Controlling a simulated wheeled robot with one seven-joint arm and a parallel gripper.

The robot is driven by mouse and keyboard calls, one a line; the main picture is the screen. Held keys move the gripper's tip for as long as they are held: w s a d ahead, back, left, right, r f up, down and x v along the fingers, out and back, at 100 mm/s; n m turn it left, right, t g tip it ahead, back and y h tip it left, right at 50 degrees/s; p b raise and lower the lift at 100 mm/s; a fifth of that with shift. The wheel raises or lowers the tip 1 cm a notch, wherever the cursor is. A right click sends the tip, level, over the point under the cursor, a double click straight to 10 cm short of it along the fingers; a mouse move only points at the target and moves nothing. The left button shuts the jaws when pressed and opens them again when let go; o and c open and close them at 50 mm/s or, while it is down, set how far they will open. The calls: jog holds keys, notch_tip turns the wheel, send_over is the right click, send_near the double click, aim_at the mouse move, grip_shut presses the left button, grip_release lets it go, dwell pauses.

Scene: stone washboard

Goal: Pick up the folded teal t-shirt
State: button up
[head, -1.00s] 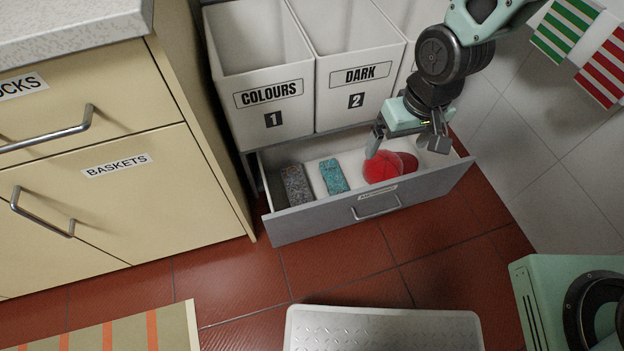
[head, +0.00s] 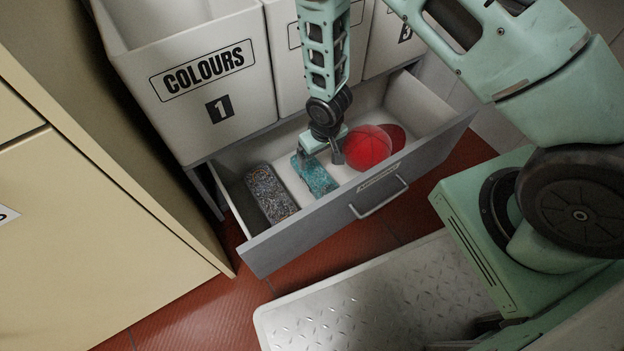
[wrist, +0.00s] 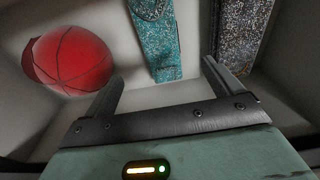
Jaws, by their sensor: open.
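The folded teal t-shirt (head: 316,178) lies as a flat, narrow, speckled bundle in the open drawer (head: 292,238), between a dark grey folded item and a red cap. My gripper (head: 322,154) is above the drawer, over the far end of the teal bundle, and hides part of it in the head view. In the wrist view my gripper (wrist: 160,92) is open with nothing between its fingers. The teal t-shirt (wrist: 158,45) shows there beyond the fingertips, apart from them, in line with the gap.
The red cap (head: 367,148) lies right of the t-shirt, and the dark grey speckled item (head: 270,193) lies left. Bins, one marked COLOURS (head: 195,80), stand behind the drawer. A beige cabinet (head: 90,220) is at left. A metal-topped platform (head: 370,305) is in front.

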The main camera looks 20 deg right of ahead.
aim_at(316, 174)
jog(key=f+b, duration=0.1)
jog(key=f, duration=0.1)
jog(key=f+b, duration=0.1)
jog(key=f, duration=0.2)
jog(key=w+f+b, duration=0.1)
jog(key=f+b, duration=0.1)
jog(key=f, duration=0.1)
jog(key=shift+f, duration=0.2)
jog(key=f+b, duration=0.4)
jog(key=f, duration=0.1)
jog(key=shift+w+a+f, duration=0.15)
jog(key=shift+w, duration=0.2)
jog(key=c, duration=1.1)
